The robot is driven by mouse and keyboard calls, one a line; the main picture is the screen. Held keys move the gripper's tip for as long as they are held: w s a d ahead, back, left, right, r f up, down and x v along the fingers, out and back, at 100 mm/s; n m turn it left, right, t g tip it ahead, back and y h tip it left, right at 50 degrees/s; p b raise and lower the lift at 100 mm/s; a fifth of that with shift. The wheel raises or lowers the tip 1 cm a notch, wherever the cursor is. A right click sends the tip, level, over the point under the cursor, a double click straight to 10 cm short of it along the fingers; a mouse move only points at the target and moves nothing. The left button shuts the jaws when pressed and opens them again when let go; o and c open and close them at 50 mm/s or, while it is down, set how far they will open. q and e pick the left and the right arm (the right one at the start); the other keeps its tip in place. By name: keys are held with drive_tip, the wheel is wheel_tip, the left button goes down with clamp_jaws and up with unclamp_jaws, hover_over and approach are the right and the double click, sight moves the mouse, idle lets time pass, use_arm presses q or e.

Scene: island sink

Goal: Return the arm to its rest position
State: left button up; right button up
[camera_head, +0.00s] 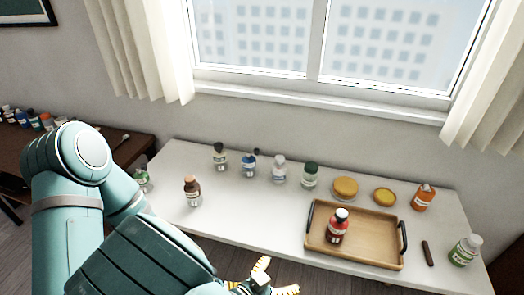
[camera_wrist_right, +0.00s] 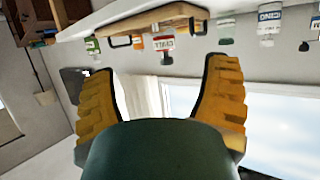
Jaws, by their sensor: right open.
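My right gripper (camera_head: 281,274) shows at the bottom edge of the head view, its yellow fingers partly cut off, in front of the white table (camera_head: 240,222). In the right wrist view the two yellow fingers (camera_wrist_right: 160,66) are spread wide with nothing held between them. A teal arm of mine fills the lower left of the head view. The red-labelled bottle (camera_wrist_right: 163,42) and tray (camera_wrist_right: 130,22) also show inverted in the right wrist view. My left gripper is not visible.
Several bottles, with two yellow-lidded jars (camera_head: 345,187), line the back. An orange bottle (camera_head: 423,198), a dark stick (camera_head: 427,253) and a green-labelled bottle (camera_head: 465,250) are right. A dark desk (camera_head: 78,152) is left.

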wheel_tip(320, 180, down, 10)
drive_tip(key=w+d+n+g+y, duration=0.25)
drive_tip(key=n+g+y, duration=0.25)
drive_tip(key=y, duration=0.3)
drive_tip(key=s+d+n+y, duration=0.1)
drive_tip(key=y, duration=0.1)
drive_tip(key=s+d+n+g+y, duration=0.1)
drive_tip(key=s+y, duration=0.1)
drive_tip(key=s+d+g+y, duration=0.1)
drive_tip(key=y, duration=0.1)
drive_tip(key=shift+s+n, duration=0.15)
drive_tip(key=shift+n, duration=0.25)
